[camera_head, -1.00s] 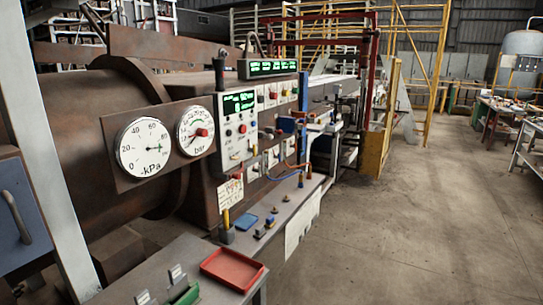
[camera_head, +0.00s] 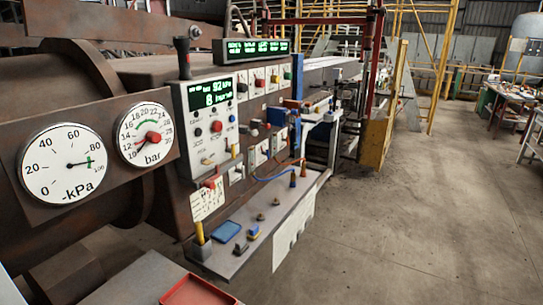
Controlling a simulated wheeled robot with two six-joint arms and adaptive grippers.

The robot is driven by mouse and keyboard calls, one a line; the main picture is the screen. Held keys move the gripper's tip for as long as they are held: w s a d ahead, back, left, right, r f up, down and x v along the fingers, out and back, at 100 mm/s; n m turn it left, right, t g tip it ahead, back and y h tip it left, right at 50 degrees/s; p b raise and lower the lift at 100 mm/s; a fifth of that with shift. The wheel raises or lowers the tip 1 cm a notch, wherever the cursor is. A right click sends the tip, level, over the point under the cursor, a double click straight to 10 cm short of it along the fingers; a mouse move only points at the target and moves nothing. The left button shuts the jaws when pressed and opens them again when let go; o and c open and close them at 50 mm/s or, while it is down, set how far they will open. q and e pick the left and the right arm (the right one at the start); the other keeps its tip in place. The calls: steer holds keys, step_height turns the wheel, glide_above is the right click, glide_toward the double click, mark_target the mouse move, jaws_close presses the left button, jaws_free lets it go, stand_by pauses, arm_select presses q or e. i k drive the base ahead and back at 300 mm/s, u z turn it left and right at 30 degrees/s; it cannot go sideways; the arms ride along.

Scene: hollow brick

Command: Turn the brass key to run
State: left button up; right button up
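A grey control panel (camera_head: 212,120) with a lit green display (camera_head: 210,94) stands left of the middle. A small brass-coloured piece (camera_head: 207,161) sits low on its face and looks like the key. Its exact setting is too small to read. A yellow piece (camera_head: 233,151) shows at the panel's lower right. Neither of my grippers is in view, and nothing touches the panel.
Two dials, a kPa gauge (camera_head: 62,163) and a bar gauge (camera_head: 146,134), are left of the panel. A narrow shelf (camera_head: 270,225) with small parts runs below it. A red tray (camera_head: 198,292) is at the bottom edge. Open concrete floor (camera_head: 400,230) lies to the right.

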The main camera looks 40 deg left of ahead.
mark_target(205, 161)
steer(key=z, duration=0.25)
steer(key=i, duration=1.05)
steer(key=u, duration=0.35)
steer(key=i, duration=0.9)
steer(key=u, duration=0.75)
